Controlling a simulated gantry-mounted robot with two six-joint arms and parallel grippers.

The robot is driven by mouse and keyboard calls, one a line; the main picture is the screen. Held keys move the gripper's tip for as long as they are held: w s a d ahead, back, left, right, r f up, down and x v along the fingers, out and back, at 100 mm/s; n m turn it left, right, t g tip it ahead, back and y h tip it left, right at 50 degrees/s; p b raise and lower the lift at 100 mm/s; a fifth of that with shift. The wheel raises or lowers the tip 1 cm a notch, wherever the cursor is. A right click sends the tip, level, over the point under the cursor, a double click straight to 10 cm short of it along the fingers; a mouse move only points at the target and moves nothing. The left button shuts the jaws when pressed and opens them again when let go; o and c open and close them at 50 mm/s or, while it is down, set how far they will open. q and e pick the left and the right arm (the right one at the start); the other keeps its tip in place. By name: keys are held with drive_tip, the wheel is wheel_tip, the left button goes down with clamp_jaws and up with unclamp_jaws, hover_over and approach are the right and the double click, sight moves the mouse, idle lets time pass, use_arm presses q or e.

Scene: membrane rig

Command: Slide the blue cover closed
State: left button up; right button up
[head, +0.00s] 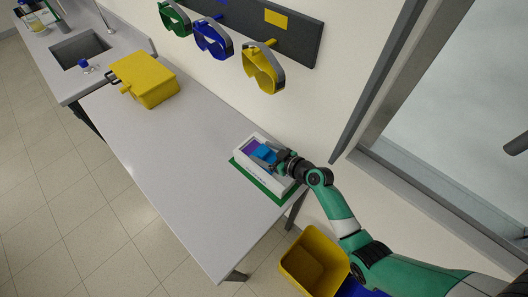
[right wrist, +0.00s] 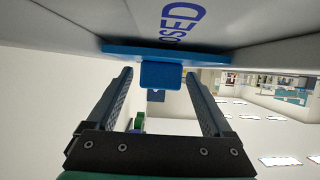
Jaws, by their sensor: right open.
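The white membrane rig (head: 284,185) sits on a green mat (head: 246,179) near the right end of the bench. Its blue cover (head: 264,154) lies on top, with a purple area (head: 249,145) uncovered beside it. My right gripper (head: 277,161) is at the cover and partly hides it. In the right wrist view, the cover's blue tab (right wrist: 161,75) lies between the tips of my open right gripper (right wrist: 159,85), with gaps on both sides. Part of the word "CLOSED" shows on the pale surface above. My left gripper is not in view.
A yellow case (head: 147,80) stands at the far left of the bench (head: 180,150). Green, blue and yellow goggles (head: 262,68) hang on the wall. A yellow bin (head: 312,262) stands below the bench end. The bench middle is clear.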

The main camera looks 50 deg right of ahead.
drive_tip(key=p+v, duration=0.2)
drive_tip(key=v, duration=0.9)
drive_tip(key=shift+s+r, duration=0.2)
drive_tip(key=shift+s, duration=0.1)
